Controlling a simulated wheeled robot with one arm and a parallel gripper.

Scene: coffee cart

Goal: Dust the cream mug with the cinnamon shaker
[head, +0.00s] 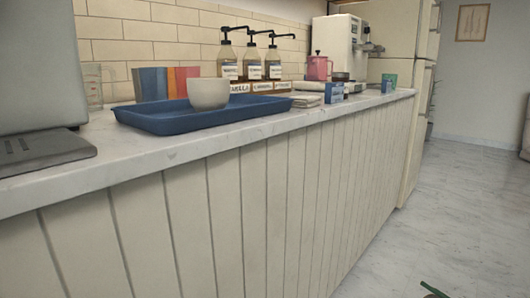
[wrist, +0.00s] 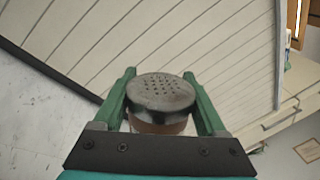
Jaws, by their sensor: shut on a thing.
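The cream mug (head: 208,93) stands upright on the blue tray (head: 150,122) on the counter in the head view; its inside is hidden. My gripper (wrist: 160,77) is shut on a shaker (wrist: 160,93) in the wrist view. The shaker has a grey metal lid with many small holes and a brown body below it, mostly hidden; no label shows. The green fingers hold it from both sides. In the head view only a small green bit, apparently my gripper, shows at the bottom right edge, low and well apart from the mug.
Three pump bottles (head: 252,66) stand in a wooden rack behind the tray. A pink pitcher (head: 318,68) and a white coffee machine (head: 337,42) stand farther right. A grey appliance (head: 36,70) fills the left end. The floor (head: 450,215) beside the panelled counter front is clear.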

